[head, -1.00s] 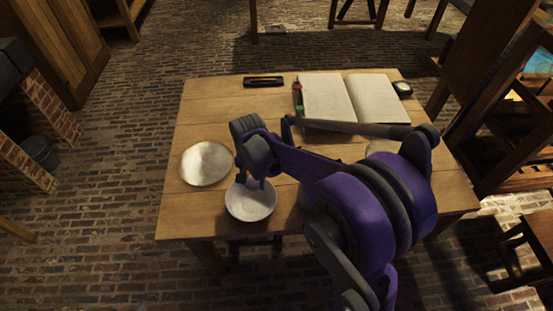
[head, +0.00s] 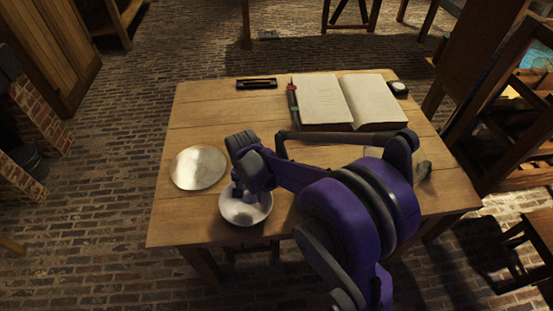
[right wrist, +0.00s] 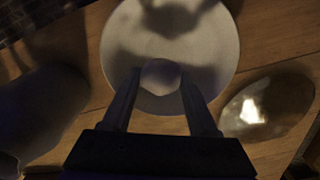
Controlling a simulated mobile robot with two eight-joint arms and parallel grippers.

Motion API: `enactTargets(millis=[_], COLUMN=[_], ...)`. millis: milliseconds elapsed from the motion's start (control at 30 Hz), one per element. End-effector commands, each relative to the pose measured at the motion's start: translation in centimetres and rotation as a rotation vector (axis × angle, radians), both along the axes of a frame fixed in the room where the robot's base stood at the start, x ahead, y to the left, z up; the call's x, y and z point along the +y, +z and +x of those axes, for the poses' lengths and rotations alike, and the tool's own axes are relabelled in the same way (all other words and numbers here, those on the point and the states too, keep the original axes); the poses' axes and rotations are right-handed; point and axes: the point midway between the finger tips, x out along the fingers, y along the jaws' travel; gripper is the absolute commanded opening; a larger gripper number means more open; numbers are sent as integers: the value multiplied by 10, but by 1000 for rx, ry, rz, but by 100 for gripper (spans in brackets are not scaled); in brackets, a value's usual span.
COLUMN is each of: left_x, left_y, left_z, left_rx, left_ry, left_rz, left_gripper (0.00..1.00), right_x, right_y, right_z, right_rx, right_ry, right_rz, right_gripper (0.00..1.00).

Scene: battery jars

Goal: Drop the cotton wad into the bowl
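The white bowl (head: 247,213) stands near the front edge of the wooden table. My right gripper (head: 240,190) points down over it, and the wrist covers part of the bowl's far side. In the right wrist view the fingers (right wrist: 160,78) close on both sides of a small, round, pale cotton wad (right wrist: 160,73). The wad appears held at the fingertips, with the bowl (right wrist: 215,45) behind it and a gripper shadow across the bowl. The gap between wad and bowl is hard to judge. My left gripper is not in view.
A shiny round dish (head: 198,167) lies left of the bowl. An open book (head: 350,100), a pen-like item (head: 293,98), a dark box (head: 257,83) and a small round object (head: 399,88) lie at the back. A grey lump (head: 424,169) is at the right.

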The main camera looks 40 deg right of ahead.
Motion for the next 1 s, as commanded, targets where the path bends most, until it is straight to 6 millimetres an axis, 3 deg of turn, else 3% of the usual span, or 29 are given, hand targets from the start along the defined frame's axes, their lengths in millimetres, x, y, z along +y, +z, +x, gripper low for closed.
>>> enactTargets(millis=[33, 133, 533, 1000], left_x=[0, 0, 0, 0], left_y=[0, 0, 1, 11], left_z=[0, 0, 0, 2], left_rx=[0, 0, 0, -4], left_ry=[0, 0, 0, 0], left_rz=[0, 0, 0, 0], left_gripper=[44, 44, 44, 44], right_x=[0, 0, 0, 0], right_y=[0, 0, 9, 94], right_z=[0, 0, 0, 0], right_rx=[0, 0, 0, 0], right_ry=[0, 0, 0, 0], right_rz=[0, 0, 0, 0], right_gripper=[71, 88, 88, 88])
